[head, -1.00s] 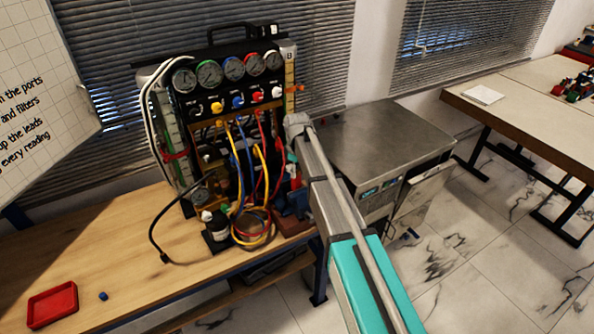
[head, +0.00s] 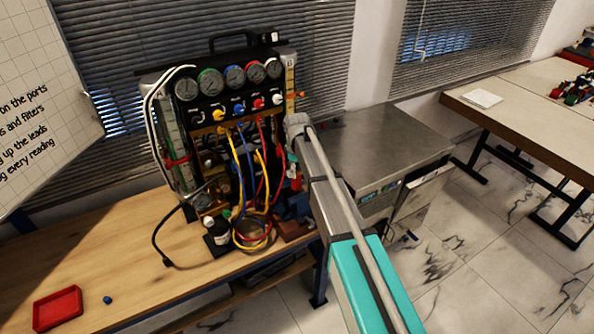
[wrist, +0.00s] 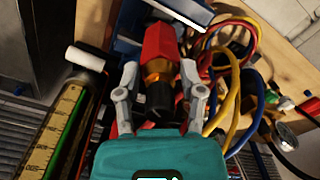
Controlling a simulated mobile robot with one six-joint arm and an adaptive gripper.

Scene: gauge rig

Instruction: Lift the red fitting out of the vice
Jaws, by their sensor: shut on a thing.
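The red fitting (wrist: 158,42) shows in the wrist view as a red block with a brass collar and a black end. My gripper (wrist: 160,72) is shut on it, one grey finger on each side of the fitting. The blue vice (wrist: 128,22) is just beyond the red end; it also shows in the head view (head: 299,206), beside the gauge rig. I cannot tell whether the red end is still between the jaws. In the head view my arm largely hides the gripper and fitting.
Yellow, blue and red hoses (wrist: 236,75) hang close to the right of my gripper. A yellow-scaled tube (wrist: 62,125) lies close on its left. The gauge rig (head: 235,110) stands behind the vice. A steel cabinet (head: 375,140) is to the right.

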